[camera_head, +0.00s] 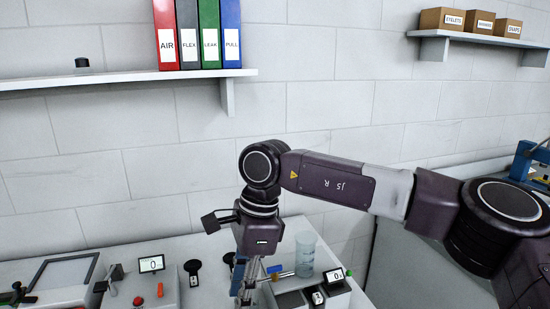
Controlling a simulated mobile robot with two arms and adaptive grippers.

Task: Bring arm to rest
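My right arm (345,183) comes in from the right, dark purple and grey, and reaches across the middle of the view. Its wrist hangs down and the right gripper (247,287) points downward over the bench. The gripper's fingers are narrow, seen from above and partly hidden by the wrist, so I cannot tell whether they are open or shut. My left gripper is not in view.
The bench (215,294) below holds a panel with a red button (138,301), a display (151,263), a clear beaker (305,254) and another small display device (334,276) close to the gripper. Shelves hold binders (198,34) and small boxes (441,19).

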